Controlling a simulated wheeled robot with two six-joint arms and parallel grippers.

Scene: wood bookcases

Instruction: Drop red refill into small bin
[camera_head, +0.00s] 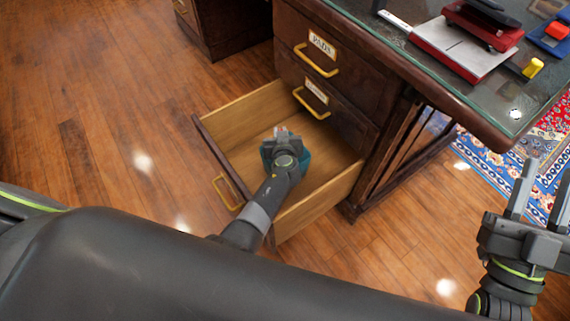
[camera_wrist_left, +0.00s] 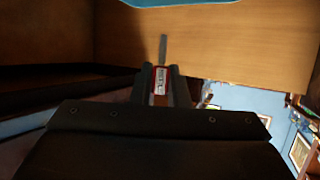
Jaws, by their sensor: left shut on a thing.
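My left gripper (camera_head: 281,137) reaches into the open drawer from the lower left. In the left wrist view its fingers (camera_wrist_left: 158,84) are shut on a small red refill (camera_wrist_left: 158,73) with a white label and a grey tip sticking out past them. The small teal bin (camera_head: 304,163) is in the drawer, mostly hidden behind my left gripper. A blue edge, likely the bin's (camera_wrist_left: 180,2), shows at the top of the left wrist view. Whether the refill is directly over the bin I cannot tell. My right gripper (camera_head: 541,196) is open and empty at the right.
The open wooden drawer (camera_head: 240,100) sticks out from the dark desk, below two closed drawers with brass handles. Clear wood floor lies left of the drawer.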

